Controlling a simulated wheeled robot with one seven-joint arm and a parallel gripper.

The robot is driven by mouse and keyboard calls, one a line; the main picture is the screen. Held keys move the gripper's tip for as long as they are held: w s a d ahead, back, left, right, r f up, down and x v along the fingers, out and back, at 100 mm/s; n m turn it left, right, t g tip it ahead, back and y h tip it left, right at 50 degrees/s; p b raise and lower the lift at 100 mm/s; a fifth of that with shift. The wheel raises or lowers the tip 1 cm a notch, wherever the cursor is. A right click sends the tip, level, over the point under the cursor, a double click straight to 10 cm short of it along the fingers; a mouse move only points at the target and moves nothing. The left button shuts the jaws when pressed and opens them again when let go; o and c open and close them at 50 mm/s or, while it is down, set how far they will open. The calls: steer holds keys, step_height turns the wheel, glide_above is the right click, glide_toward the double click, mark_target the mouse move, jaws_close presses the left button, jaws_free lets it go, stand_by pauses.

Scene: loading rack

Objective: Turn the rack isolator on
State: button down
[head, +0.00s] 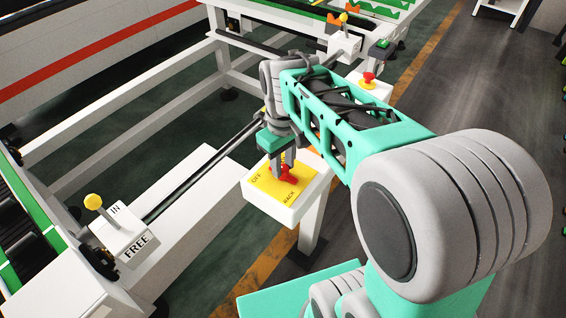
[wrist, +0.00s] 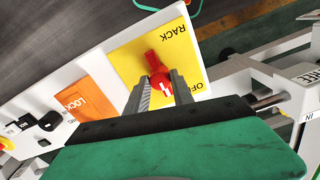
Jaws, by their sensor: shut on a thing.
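The rack isolator is a red rotary handle (wrist: 157,68) on a yellow plate (wrist: 130,62) marked RACK and OFF. In the head view the red handle (head: 289,175) and yellow plate (head: 268,186) sit on top of a white box (head: 290,213) on a post. My gripper (wrist: 160,90) is over the plate, with one finger on each side of the handle's near end, shut on it. In the head view my gripper (head: 283,170) reaches down onto the handle and hides part of it. Any ON marking is not readable.
An orange LOCK plate (wrist: 87,100) and black switches (wrist: 50,121) lie beside the isolator. A white box marked IN and FREE (head: 125,235) has a yellow-knobbed lever (head: 93,201). A red emergency button (head: 368,78) stands behind my arm. White rack beams run along the left.

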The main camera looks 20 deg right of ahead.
steer(key=m, duration=0.4)
steer(key=shift+m, duration=0.3)
steer(key=m+b, duration=0.1)
steer(key=m, duration=0.3)
steer(key=shift+m, duration=0.3)
steer(key=m, duration=0.4)
steer(key=shift+m, duration=2.2)
steer(key=c, duration=1.1)
jaws_free()
